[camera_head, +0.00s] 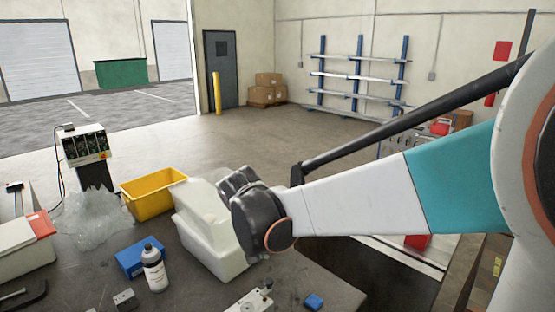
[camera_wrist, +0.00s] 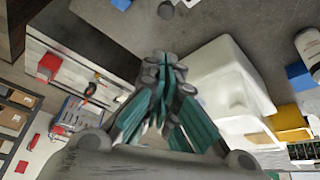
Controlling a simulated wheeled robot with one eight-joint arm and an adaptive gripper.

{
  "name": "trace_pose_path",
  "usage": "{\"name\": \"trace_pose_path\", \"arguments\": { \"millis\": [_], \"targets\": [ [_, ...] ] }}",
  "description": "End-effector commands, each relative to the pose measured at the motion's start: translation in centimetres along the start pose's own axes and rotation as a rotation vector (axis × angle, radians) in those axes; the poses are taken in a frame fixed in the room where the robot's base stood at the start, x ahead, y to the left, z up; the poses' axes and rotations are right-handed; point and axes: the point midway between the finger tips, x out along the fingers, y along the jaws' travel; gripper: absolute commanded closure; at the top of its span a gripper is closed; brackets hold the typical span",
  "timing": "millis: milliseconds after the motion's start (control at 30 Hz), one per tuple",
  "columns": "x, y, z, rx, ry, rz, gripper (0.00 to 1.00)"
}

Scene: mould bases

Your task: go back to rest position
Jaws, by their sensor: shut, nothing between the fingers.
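My gripper (camera_wrist: 166,66) shows in the wrist view with its teal-sided fingers together and nothing between them. In the head view my arm reaches in from the right, and its dark wrist joint is beside the white bin (camera_head: 213,245) on the table. The fingers themselves are hidden in the head view. In the wrist view the same white bin (camera_wrist: 232,78) lies just right of my fingers. I cannot tell whether the gripper touches it.
The table (camera_head: 195,293) also carries a yellow bin (camera_head: 150,193), a blue box (camera_head: 142,258), a white bottle (camera_head: 154,270), a clear plastic bag (camera_head: 92,217) and a small blue block (camera_head: 314,301). The floor (camera_head: 290,135) beyond the table is open.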

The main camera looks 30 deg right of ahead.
Motion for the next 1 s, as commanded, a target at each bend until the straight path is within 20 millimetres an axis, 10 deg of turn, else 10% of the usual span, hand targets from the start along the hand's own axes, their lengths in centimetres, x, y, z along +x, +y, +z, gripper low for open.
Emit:
{"name": "trace_pose_path", "arguments": {
  "millis": [700, 1000],
  "targets": [
    [2.0, 6.1, 16.7, -0.512, 0.135, -0.348, 1.0],
    [2.8, 6.7, 19.3, -0.595, 0.187, -0.397, 1.0]
  ]
}}
